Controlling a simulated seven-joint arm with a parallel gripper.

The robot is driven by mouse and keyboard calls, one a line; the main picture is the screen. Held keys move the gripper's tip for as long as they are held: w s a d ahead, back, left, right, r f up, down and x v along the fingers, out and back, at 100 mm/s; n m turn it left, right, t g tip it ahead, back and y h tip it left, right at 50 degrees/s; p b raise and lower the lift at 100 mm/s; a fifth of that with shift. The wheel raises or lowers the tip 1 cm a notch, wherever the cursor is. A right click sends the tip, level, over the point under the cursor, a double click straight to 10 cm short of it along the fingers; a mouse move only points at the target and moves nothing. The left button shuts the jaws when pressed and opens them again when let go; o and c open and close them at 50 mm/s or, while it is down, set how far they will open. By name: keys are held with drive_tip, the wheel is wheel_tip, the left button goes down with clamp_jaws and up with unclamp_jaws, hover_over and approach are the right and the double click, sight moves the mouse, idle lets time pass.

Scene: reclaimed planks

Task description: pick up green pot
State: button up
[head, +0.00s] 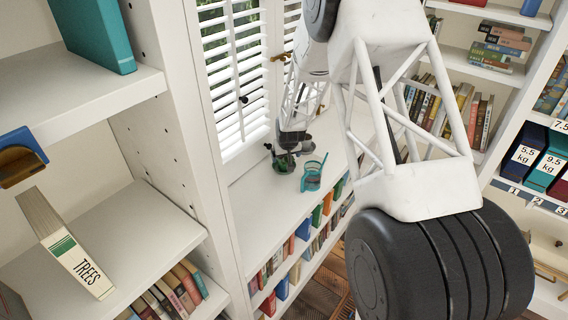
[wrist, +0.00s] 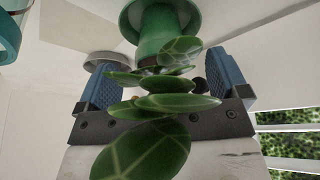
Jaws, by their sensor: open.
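The green pot (head: 284,164) stands on the white sill-height shelf by the shuttered window, small and partly covered by my gripper. In the wrist view the green pot (wrist: 158,32) is at the top centre, with a plant of broad green leaves (wrist: 165,102) reaching toward the camera. My gripper (wrist: 165,75) is open, with one blue ribbed finger on each side of the leaves. The pot body lies beyond the fingertips, and neither finger visibly touches it. In the head view my gripper (head: 286,147) is just above the pot, its fingers hard to make out.
A teal cup (head: 311,177) stands right of the pot and shows at the wrist view's left edge (wrist: 8,36). A grey round dish (wrist: 107,60) is behind the left finger. The window shutters (head: 232,80) are close behind. Free shelf surface (head: 255,210) lies in front.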

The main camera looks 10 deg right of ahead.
drive_tip(key=shift+x, duration=1.1)
drive_tip(key=shift+c, duration=0.4)
drive_tip(key=c, duration=1.2)
drive_tip(key=shift+r, duration=0.1)
drive_tip(key=shift+r, duration=4.95)
drive_tip(key=shift+r, duration=0.2)
drive_tip(key=shift+r, duration=1.25)
